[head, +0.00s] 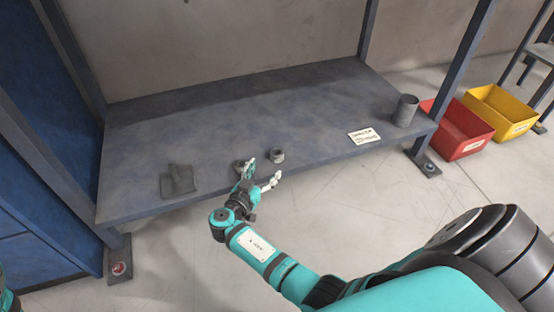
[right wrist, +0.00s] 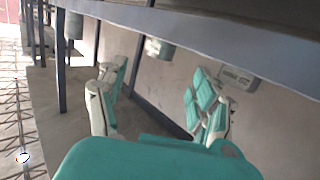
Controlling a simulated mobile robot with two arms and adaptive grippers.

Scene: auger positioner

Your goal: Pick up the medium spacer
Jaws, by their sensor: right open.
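Three grey cylindrical pieces stand on the blue-grey table (head: 320,100). The mid-sized one, which I take as the medium spacer (head: 277,156), is near the front edge. A shorter ring (head: 239,164) is to its left, partly hidden by a finger, and a taller cylinder (head: 405,110) is at the right end. My right gripper (head: 262,173) is open and empty at the front edge, just short of the medium spacer. In the right wrist view the medium spacer (right wrist: 158,48) appears beyond the gap between the fingers (right wrist: 158,75). My left gripper is out of view.
A dark grey bracket-like part (head: 178,180) lies at the table's left front. A white label card (head: 364,137) lies near the tall cylinder. Red (head: 462,132) and yellow (head: 505,110) bins are on the floor at right. The table's middle and back are clear.

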